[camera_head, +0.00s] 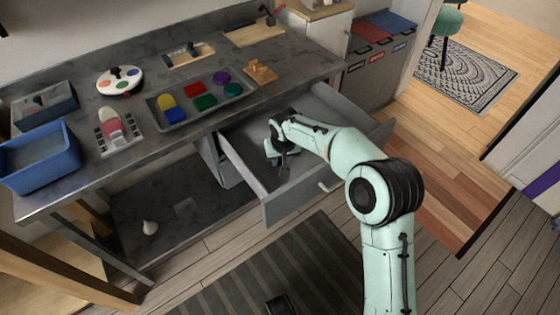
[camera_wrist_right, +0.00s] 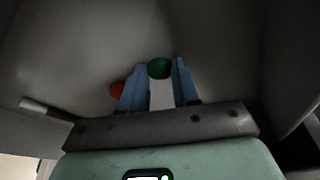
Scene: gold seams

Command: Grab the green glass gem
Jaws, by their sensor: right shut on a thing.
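The green glass gem (camera_wrist_right: 159,68) is a dark green rounded piece between the fingertips of my right gripper (camera_wrist_right: 160,72) in the right wrist view. The gripper is shut on it, with one blue finger on each side. In the head view my right gripper (camera_head: 279,152) reaches down into the open grey drawer (camera_head: 287,203) under the counter. The gem cannot be made out in the head view. My left gripper is not in view.
A red round piece (camera_wrist_right: 116,90) lies beside the left finger in the drawer. The drawer walls are close around my right gripper. The counter (camera_head: 131,106) above holds a tray (camera_head: 187,121) of coloured pieces and a blue bin (camera_head: 42,171).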

